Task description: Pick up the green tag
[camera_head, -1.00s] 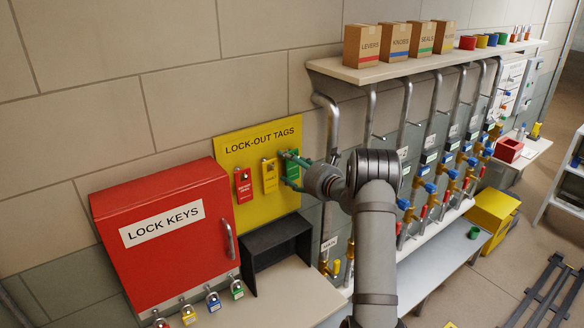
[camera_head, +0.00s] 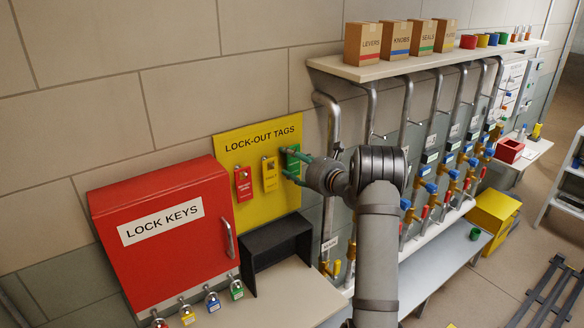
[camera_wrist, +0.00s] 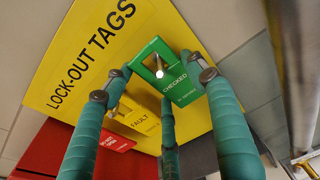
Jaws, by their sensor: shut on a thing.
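The green tag (camera_head: 293,160), marked CHECKED, is at the right side of the yellow LOCK-OUT TAGS board (camera_head: 231,150). In the wrist view the green tag (camera_wrist: 172,88) has a slot at its top, with a bright metal peg end showing in it. My gripper (camera_head: 288,163) is shut on the tag, its teal fingers around the tag's edges. In the wrist view my gripper (camera_wrist: 158,76) has fingers at left, right and below, partly covering the tag. I cannot tell whether the tag is clear of the peg.
A yellow tag (camera_head: 270,174) and a red tag (camera_head: 243,183) hang to the left on the same board. A red LOCK KEYS cabinet (camera_head: 165,235) stands further left, above several padlocks. A dark open box (camera_head: 277,255) sits below the board. Pipes (camera_head: 330,130) stand close on the right.

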